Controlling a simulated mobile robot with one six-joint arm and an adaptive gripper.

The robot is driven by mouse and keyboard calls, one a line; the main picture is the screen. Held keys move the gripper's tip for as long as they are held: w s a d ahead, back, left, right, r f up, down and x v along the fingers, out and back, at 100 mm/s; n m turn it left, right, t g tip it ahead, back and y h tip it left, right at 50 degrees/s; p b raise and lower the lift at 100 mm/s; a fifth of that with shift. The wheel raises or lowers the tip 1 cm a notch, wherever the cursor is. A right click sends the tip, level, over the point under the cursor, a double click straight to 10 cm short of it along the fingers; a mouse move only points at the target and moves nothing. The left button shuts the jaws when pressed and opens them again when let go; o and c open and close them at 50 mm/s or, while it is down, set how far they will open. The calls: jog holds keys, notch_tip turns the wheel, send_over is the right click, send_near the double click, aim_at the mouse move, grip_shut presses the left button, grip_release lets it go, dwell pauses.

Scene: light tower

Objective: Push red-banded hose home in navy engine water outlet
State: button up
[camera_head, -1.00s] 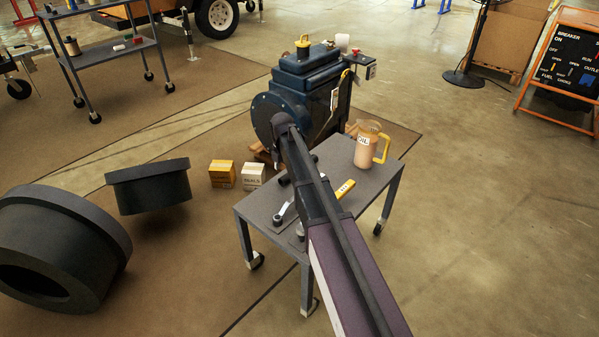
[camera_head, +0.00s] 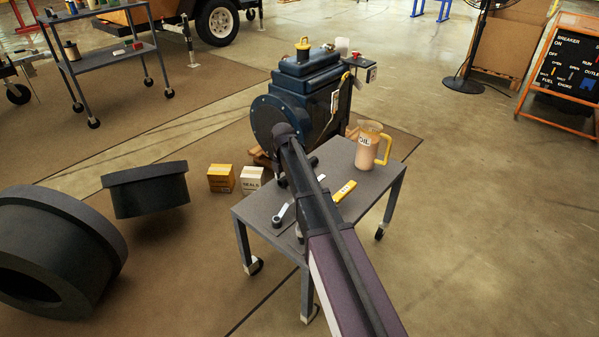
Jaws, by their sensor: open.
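The navy engine (camera_head: 300,72) stands on the floor beyond the grey cart, with its large round face (camera_head: 268,118) toward the lower left. It has a yellow-topped cap and a small grey fitting (camera_head: 329,47) on top. I cannot tell which part is the water outlet. I cannot make out the red-banded hose. My arm reaches from the bottom right over the cart, and its far joint overlaps the engine's lower front. My gripper is not visible; my arm may be hiding it.
The grey cart (camera_head: 262,213) carries an oil jug (camera_head: 369,147), a wrench (camera_head: 282,215) and a yellow tool (camera_head: 344,191). Two small boxes (camera_head: 236,179) and large dark rings (camera_head: 145,189) lie to the left. The floor at right is mostly clear.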

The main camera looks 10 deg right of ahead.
grip_shut()
jog(key=shift+r, duration=0.1)
dwell(0.4)
notch_tip(320, 180, up, 10)
jog(key=p, duration=1)
dwell(0.6)
notch_tip(320, 180, up, 54)
jog(key=p, duration=5.3)
jog(key=shift+f+p, duration=0.2)
jog(key=shift+p, duration=0.2)
jog(key=shift+w+d, duration=0.1)
jog(key=shift+d, duration=0.05)
